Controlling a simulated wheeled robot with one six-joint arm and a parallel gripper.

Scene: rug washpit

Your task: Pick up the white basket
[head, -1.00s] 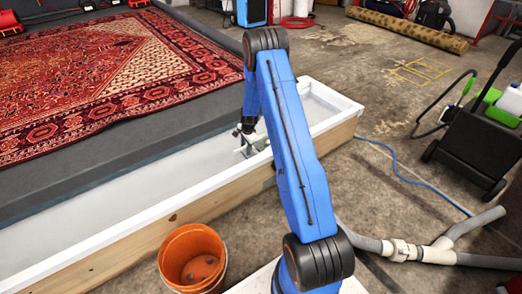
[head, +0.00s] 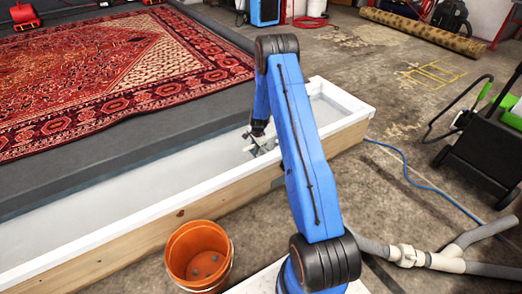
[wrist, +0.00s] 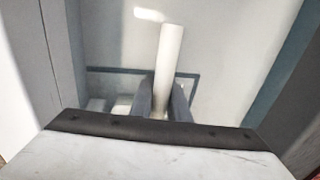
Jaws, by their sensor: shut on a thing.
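My gripper (wrist: 162,97) is shut on a white bar-like part, which I take to be the white basket (wrist: 170,50). In the wrist view the bar stands between the two dark grey fingers, and its upper end shows clear of them. My gripper blocks most of what is below, so the basket's body cannot be made out. In the head view my gripper (head: 258,148) is small and low inside the long white-lined trough (head: 130,218). Whether the basket touches the trough floor cannot be told.
In the wrist view a dark-edged rectangle (wrist: 190,76) lies on the trough floor. An orange bucket (head: 197,232) stands in front of the trough. Grey pipes (head: 450,256) and a blue hose (head: 425,184) lie right. A red patterned rug (head: 110,75) lies behind.

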